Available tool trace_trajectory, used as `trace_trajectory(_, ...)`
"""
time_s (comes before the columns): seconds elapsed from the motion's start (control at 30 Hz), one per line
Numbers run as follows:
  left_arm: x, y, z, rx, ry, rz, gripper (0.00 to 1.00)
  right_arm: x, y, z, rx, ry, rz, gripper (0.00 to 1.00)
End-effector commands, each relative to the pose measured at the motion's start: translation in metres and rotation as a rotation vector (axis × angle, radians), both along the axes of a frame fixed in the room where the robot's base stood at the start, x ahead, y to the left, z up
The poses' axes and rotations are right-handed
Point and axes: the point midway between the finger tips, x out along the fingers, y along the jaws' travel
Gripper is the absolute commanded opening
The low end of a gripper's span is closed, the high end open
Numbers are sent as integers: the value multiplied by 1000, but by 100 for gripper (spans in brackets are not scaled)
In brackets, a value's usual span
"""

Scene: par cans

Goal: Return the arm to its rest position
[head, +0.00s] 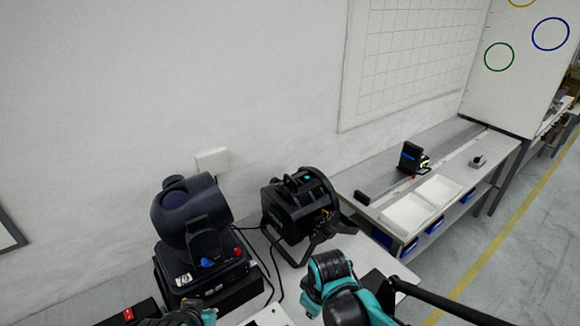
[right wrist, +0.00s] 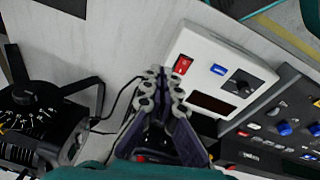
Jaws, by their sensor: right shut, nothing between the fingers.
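My right arm (head: 338,290), teal and black, reaches in at the bottom centre of the head view, in front of the black par can (head: 298,205). Its gripper cannot be made out there. In the right wrist view my right gripper (right wrist: 163,75) has its fingers together with nothing between them. It appears over the table beside a white box (right wrist: 215,72) with a red switch, a blue button and a black knob. A bit of teal and dark arm shows at the bottom edge of the head view, left of centre; my left gripper is not visible.
A dark moving-head light (head: 195,235) stands left of the par can, with cables between them. The right wrist view shows a black control console (right wrist: 285,125) and a black dial device (right wrist: 30,115). A bench (head: 470,165) with white trays (head: 408,214) stands at the right.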

Motion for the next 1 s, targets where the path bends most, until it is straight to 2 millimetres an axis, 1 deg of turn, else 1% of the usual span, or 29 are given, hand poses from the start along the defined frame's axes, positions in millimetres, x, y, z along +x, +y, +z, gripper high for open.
trace_trajectory(0.03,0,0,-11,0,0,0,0,-5,-15,1,18,-32,-72,0)
trace_trajectory(0.2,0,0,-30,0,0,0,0,-18,-55,15,93,-154,-317,0)
trace_trajectory(0.3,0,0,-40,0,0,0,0,-28,-77,18,141,-225,-455,0)
trace_trajectory(0.4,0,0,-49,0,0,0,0,-39,-95,19,185,-290,-576,0)
trace_trajectory(0.5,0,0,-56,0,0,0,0,-47,-108,19,221,-340,-667,0)
trace_trajectory(0.6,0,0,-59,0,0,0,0,-52,-116,19,247,-375,-726,0)
trace_trajectory(0.7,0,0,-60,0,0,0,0,-54,-119,19,259,-391,-754,0)
trace_trajectory(1.0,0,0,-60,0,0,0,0,-54,-120,20,261,-393,-757,0)
